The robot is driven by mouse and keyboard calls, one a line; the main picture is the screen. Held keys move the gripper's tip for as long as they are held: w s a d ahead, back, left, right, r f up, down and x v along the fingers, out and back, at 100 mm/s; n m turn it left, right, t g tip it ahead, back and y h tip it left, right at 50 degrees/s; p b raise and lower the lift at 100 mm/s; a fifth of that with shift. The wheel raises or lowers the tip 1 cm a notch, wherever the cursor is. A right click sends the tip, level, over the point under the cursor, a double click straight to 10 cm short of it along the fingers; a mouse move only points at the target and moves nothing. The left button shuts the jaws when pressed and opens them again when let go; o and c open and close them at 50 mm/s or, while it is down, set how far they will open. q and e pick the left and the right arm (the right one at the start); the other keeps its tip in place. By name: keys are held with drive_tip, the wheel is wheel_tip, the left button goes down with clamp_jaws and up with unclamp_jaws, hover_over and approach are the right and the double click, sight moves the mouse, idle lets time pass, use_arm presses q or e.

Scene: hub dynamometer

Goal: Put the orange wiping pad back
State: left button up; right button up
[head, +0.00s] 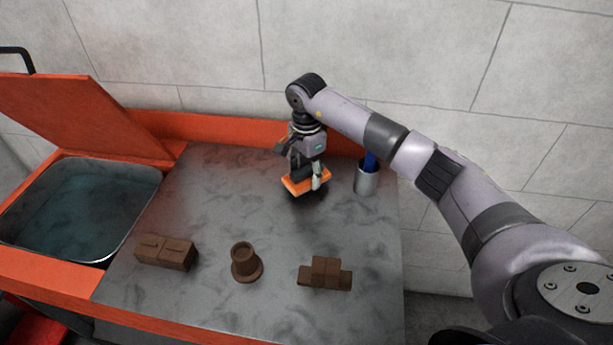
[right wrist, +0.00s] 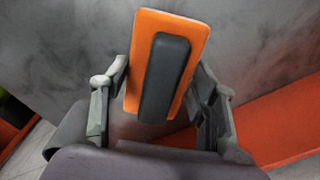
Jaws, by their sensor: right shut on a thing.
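The orange wiping pad (head: 292,186) has a dark grip block along its back. My right gripper (head: 302,177) is shut on it near the back of the metal worktop. In the right wrist view the orange wiping pad (right wrist: 187,36) sits between the two fingers of the right gripper (right wrist: 163,90), with its dark block facing the camera. In the head view the pad appears just above or at the worktop; whether it touches is hard to tell. My left gripper is not in view.
A metal cup (head: 366,181) with blue items stands right of the pad. Brown parts stand in front: a block (head: 166,252), a flanged cylinder (head: 246,262) and a stepped piece (head: 325,273). A liquid-filled basin (head: 75,211) with a raised orange lid (head: 88,115) is left. The worktop's middle (head: 220,205) is clear.

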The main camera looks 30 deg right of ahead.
wheel_tip(320, 180, down, 2)
drive_tip(key=shift+f, duration=0.25)
drive_tip(key=shift+f, duration=0.15)
drive_tip(key=o, duration=1.1)
